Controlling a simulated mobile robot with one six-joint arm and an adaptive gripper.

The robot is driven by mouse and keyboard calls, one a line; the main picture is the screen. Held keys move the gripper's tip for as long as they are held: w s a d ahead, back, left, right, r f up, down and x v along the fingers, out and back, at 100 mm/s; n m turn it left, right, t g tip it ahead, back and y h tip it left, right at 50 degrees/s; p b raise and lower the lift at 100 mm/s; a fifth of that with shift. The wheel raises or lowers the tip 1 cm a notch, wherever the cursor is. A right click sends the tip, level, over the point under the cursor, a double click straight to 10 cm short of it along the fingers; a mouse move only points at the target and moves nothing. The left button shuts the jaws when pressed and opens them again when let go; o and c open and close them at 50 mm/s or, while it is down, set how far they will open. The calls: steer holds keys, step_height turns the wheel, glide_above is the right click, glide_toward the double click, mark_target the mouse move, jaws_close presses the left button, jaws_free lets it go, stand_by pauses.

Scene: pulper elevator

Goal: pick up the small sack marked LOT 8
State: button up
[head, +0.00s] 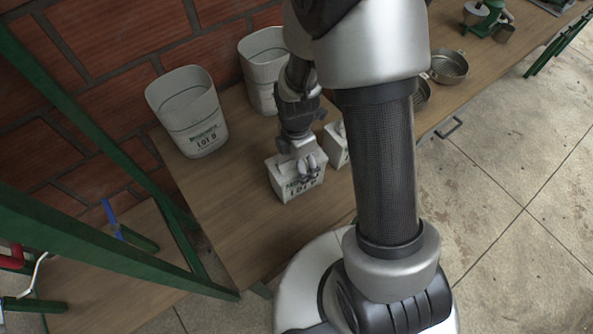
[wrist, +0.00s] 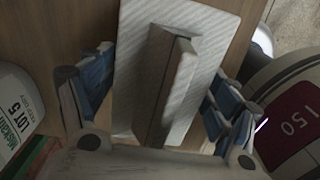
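A small white sack (head: 287,186) stands upright on the wooden bench. Its front carries LOT lettering, but I cannot read the last character for certain. My gripper (head: 305,166) is directly above it, pointing down, with its fingers at the sack's top. In the wrist view the sack (wrist: 204,52) lies between my two blue-padded fingers (wrist: 160,100), its raised top fold running between them. The fingers are spread apart, with the fold clear of both pads. A second small white sack (head: 336,146) stands just behind, partly hidden by my arm.
A white bin (head: 187,100) with LOT lettering and another white bin (head: 263,55) stand by the brick wall. A white container lettered LOT 5 (wrist: 14,120) is at the wrist view's left edge. Metal pans (head: 449,67) lie farther right. A green frame (head: 90,240) is at left.

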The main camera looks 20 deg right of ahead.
steer(key=c, duration=1.7)
